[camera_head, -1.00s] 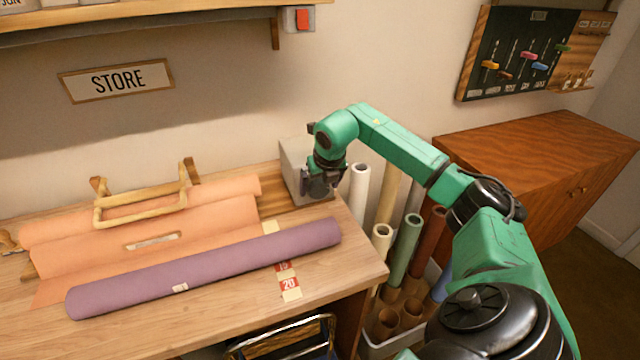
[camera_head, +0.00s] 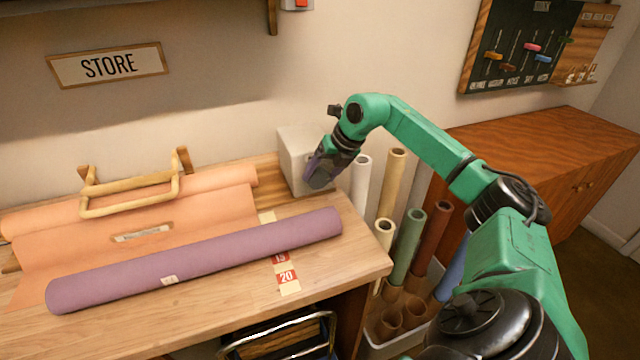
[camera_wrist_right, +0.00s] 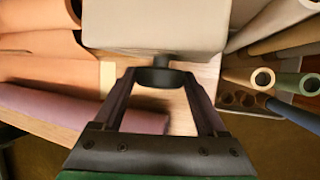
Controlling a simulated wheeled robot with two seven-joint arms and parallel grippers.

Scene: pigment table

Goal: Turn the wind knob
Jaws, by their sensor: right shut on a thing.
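The wind knob (camera_wrist_right: 160,77) is a dark round knob on a short stem. It sticks out of the front of a pale grey box (camera_head: 298,150) at the back right of the table, and the box fills the top middle of the right wrist view (camera_wrist_right: 155,25). My right gripper (camera_head: 318,180) is at the front of this box. In the right wrist view its two fingers (camera_wrist_right: 160,80) are shut on the knob, one on each side. In the head view the gripper hides the knob. My left gripper is not in view.
A purple roll (camera_head: 200,260) lies across the wooden table (camera_head: 190,325), in front of an orange sheet (camera_head: 90,245) under a wooden frame (camera_head: 130,190). Several upright rolls (camera_head: 408,245) stand in a bin close to the right of the box.

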